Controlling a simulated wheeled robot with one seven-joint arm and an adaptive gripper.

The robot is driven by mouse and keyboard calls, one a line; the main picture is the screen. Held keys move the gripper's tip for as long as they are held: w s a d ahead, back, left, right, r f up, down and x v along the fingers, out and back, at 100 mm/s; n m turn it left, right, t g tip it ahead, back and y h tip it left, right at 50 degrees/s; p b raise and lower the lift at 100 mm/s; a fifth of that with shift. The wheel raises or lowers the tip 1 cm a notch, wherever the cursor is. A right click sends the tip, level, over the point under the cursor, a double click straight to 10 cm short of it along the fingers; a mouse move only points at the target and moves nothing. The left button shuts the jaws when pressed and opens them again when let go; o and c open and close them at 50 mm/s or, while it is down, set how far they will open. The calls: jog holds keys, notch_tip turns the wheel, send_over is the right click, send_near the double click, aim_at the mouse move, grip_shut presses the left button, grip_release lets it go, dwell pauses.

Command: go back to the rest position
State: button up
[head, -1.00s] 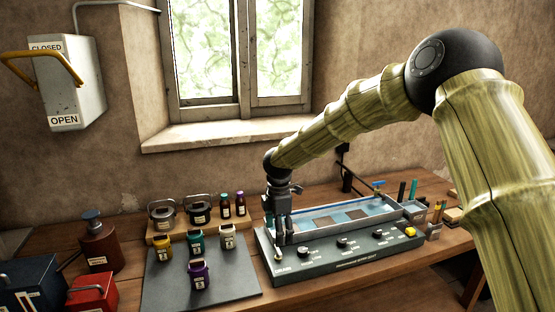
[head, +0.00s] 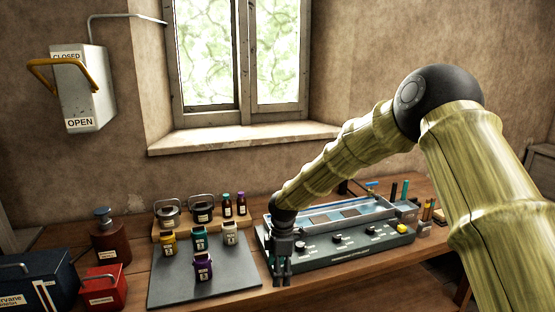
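My gripper (head: 282,278) hangs pointing down in front of the left end of the grey-green control panel (head: 350,256). Its two dark fingers look close together, but the gap between them is too small to judge. I see nothing held in it. The gripper and wrist hide the panel's left end. I cannot tell whether the fingertips touch anything.
Left of my gripper, a dark mat (head: 222,284) carries several small labelled jars, among them a purple one (head: 204,267). A wooden rack (head: 190,231) stands behind. A red box (head: 103,287) and brown bottle (head: 110,243) are farther left. A lever box (head: 88,90) hangs on the wall.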

jog(key=s+d+f+m+y+b, duration=0.1)
jog(key=s+d+f+m, duration=0.35)
jog(key=s+f, duration=0.75)
jog(key=s+d+f+m, duration=0.3)
jog(key=s+f+m, duration=0.2)
jog(key=s+f, duration=0.65)
jog(key=s+d+f+m, duration=0.2)
jog(key=s+d, duration=0.3)
jog(key=s, duration=0.3)
jog(key=s+d+f+m+h+b, duration=0.1)
jog(key=s+d+f+m, duration=0.2)
jog(key=s, duration=0.6)
jog(key=s+d+f+m, duration=0.3)
jog(key=s+d+m, duration=0.2)
jog(key=s, duration=0.3)
jog(key=shift+s+d+m+h+b, duration=0.3)
jog(key=shift+d+m+h, duration=0.1)
jog(key=shift+d, duration=0.5)
